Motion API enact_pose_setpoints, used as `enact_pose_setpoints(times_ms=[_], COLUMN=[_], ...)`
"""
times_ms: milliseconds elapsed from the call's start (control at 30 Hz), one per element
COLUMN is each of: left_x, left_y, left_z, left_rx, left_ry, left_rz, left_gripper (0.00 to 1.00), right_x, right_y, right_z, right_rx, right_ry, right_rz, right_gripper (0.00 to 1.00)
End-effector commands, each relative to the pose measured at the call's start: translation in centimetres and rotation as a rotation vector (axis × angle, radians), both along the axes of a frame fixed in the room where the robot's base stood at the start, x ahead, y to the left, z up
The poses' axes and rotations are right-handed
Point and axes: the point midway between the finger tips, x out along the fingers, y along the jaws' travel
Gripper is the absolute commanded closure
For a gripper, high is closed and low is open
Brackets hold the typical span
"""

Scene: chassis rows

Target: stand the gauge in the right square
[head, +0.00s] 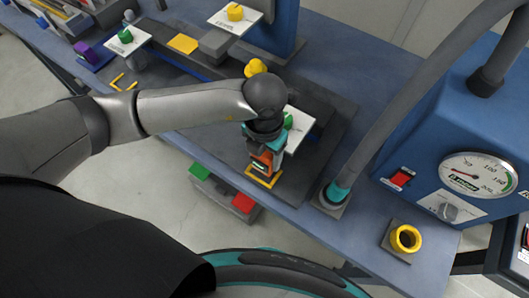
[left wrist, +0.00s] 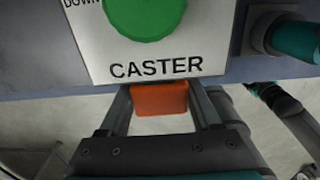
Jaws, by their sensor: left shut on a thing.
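The gauge (head: 261,162) is a small orange block with a dark face. It also shows in the left wrist view (left wrist: 160,99), between the two fingers. My left gripper (head: 267,150) is shut on it and holds it from above. The right square (head: 263,182) is a yellow outline near the bench's front edge. The gauge is over or in this square; I cannot tell whether its bottom touches the surface. The left square (head: 124,82) is another yellow outline, and it is empty. My right gripper is not in view.
A white CASTER plate (left wrist: 155,62) with a green knob is close beside the gauge. A blue machine (head: 440,130) with a dial, a hose (head: 385,120) and a yellow ring (head: 405,238) stand at the right. Green and red blocks (head: 243,203) are below the bench edge.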

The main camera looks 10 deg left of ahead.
Motion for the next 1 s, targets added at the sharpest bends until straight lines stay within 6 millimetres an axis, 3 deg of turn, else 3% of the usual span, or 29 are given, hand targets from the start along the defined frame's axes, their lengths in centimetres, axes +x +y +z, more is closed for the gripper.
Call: enact_pose_setpoints(times_ms=[1000], left_x=[0.04], left_y=[-0.01], left_z=[-0.80], left_rx=[0.000], left_ry=[-0.001], left_rz=[0.000], left_gripper=[1.00], right_x=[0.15], right_y=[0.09], right_z=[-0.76], right_rx=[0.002], right_ry=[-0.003], right_rz=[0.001], right_gripper=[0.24])
